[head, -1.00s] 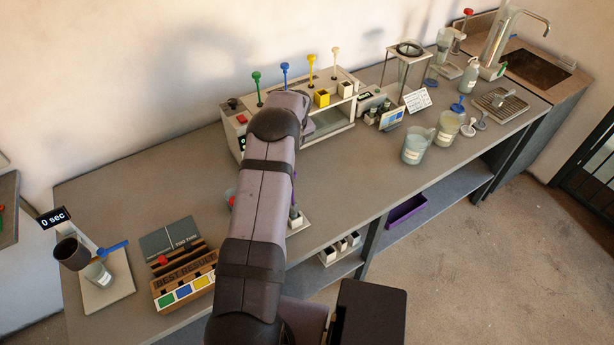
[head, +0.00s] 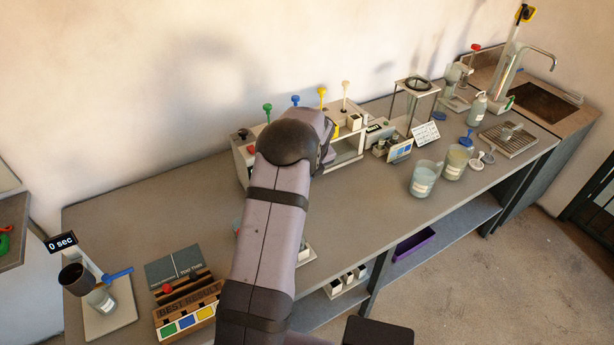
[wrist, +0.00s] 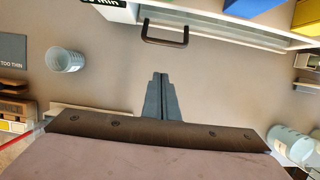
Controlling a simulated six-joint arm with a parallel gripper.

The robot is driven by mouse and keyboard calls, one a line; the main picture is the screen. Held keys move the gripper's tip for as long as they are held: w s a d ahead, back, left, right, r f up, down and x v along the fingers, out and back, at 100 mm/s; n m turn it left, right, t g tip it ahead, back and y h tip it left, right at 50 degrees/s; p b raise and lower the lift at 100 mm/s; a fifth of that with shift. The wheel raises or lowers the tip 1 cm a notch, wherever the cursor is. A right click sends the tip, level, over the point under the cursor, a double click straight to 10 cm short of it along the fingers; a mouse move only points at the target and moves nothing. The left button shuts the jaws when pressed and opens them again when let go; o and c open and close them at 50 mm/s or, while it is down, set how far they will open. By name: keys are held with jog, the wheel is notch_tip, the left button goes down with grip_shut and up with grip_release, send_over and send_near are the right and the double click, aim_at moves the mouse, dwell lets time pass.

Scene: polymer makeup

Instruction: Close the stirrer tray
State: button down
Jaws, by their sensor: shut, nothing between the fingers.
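The stirrer machine (head: 243,160) is a long white unit against the wall, with coloured knobs on upright rods. In the wrist view, its white tray front (wrist: 215,30) runs along the top and carries a dark bar handle (wrist: 165,38). My gripper (wrist: 158,78) points towards this handle, with a gap of bare table in view between them. Its fingers are together and hold nothing. In the head view my arm hides the gripper and part of the machine, so how far the tray stands out cannot be told there.
A clear cup (wrist: 65,60) stands left of my gripper in the wrist view, and clear beakers (wrist: 290,145) are at lower right. A balance-like device (head: 379,132) and jugs (head: 424,178) stand right of the machine. The table between gripper and handle is clear.

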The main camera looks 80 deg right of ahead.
jog(key=shift+b+v, duration=0.55)
jog(key=shift+v, duration=1.9)
jog(key=w+a+r+n+y, duration=0.2)
jog(key=w+a+n, duration=1.7)
jog(key=w+a, duration=0.5)
jog(key=a+n+g, duration=0.1)
jog(key=a+n, duration=1)
jog(key=a, duration=0.5)
jog(key=s+a+n, duration=0.4)
jog(key=a+n, duration=0.3)
jog(key=s+a+f+n+g, duration=0.1)
jog(key=s+a+n, duration=0.4)
jog(key=a+n, duration=0.2)
jog(key=shift+a+f+n, duration=0.25)
jog(key=shift+a+n, duration=0.1)
jog(key=shift+n, duration=0.05)
